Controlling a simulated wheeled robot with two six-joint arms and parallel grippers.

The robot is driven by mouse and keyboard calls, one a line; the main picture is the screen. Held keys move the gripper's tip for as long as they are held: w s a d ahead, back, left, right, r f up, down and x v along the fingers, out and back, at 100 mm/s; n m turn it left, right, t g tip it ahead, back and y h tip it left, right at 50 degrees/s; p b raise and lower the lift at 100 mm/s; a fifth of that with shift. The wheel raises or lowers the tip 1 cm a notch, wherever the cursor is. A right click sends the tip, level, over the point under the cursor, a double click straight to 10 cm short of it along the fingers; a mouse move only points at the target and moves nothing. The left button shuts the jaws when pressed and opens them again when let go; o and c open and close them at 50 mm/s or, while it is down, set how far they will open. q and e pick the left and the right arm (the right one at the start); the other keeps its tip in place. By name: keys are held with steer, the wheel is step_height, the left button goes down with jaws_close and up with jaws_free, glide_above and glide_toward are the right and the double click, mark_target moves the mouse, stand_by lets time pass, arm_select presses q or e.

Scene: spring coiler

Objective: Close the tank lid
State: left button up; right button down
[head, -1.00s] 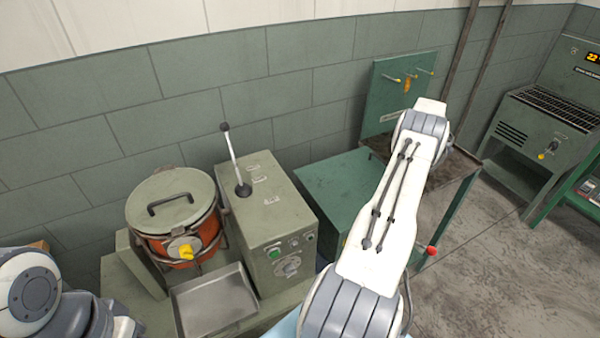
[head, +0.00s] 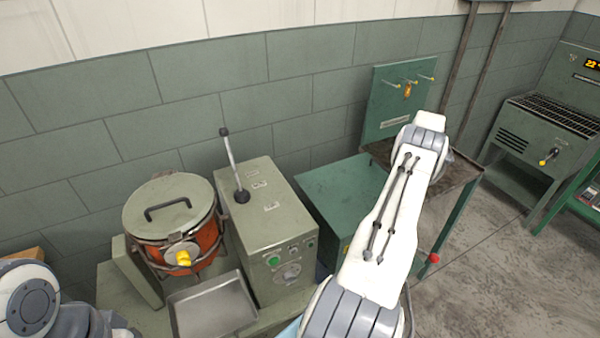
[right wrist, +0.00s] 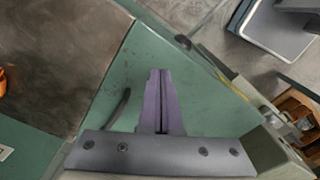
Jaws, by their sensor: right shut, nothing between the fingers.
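The tank (head: 208,243) is a round orange-red pot at the left of the head view. Its grey-green round lid (head: 187,190) lies over the top, with a dark bar handle (head: 167,207). I cannot tell whether the lid sits fully down. A yellow-knobbed fitting (head: 183,257) is on the tank's front. My right gripper (right wrist: 160,75) is shut and empty above a green surface (right wrist: 125,75) in the right wrist view. In the head view it is hidden behind my right arm, well to the right of the tank. My left gripper is out of view; only part of the left arm shows.
A grey-green control box (head: 268,215) with an upright lever (head: 231,160) stands right of the tank. A metal tray (head: 213,307) lies in front. A green table (head: 340,185) with a hook panel (head: 395,110) is further right. Another machine (head: 550,125) stands at far right.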

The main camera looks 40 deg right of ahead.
step_height(320, 180, up, 8)
steer(key=p, duration=0.4)
steer(key=shift+w, duration=0.1)
stand_by(0.5)
